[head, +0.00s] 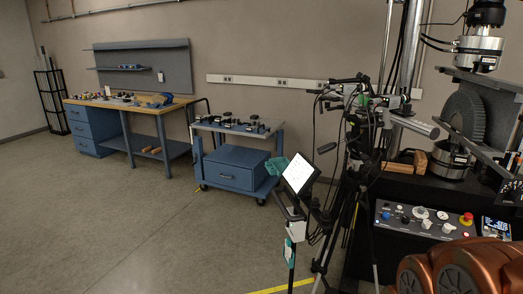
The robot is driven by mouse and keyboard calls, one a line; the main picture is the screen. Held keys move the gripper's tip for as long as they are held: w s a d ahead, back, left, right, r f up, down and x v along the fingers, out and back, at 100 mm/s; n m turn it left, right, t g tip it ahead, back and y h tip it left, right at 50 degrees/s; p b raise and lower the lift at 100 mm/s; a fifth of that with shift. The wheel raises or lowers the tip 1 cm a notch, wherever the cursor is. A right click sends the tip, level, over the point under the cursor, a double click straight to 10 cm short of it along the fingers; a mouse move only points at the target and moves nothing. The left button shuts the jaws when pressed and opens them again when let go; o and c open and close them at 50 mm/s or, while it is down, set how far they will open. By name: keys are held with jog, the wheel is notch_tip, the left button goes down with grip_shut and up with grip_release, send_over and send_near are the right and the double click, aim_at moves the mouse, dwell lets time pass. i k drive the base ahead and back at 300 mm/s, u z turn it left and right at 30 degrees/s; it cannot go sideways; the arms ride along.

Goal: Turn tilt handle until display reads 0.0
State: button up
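A black tripod (345,215) stands right of centre with a camera rig (365,103) on its head and cables hanging around it. A short black handle (327,148) sticks out to the left of the tripod head; it looks like the tilt handle. A tilted tablet-like display (300,174) with a bright white screen stands just left of the tripod; its reading is too small to make out. My gripper is not in view. An orange-brown part at the lower right looks like my own arm.
A testing machine (466,120) stands at the right, with a control panel (425,221), a red button (466,219) and a small screen (496,228). A blue cart (235,170) and a workbench (130,107) stand along the back wall. The floor at left is clear.

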aim_at(329, 147)
jog(key=u, duration=0.25)
jog(key=i, duration=1.25)
jog(key=z, duration=0.5)
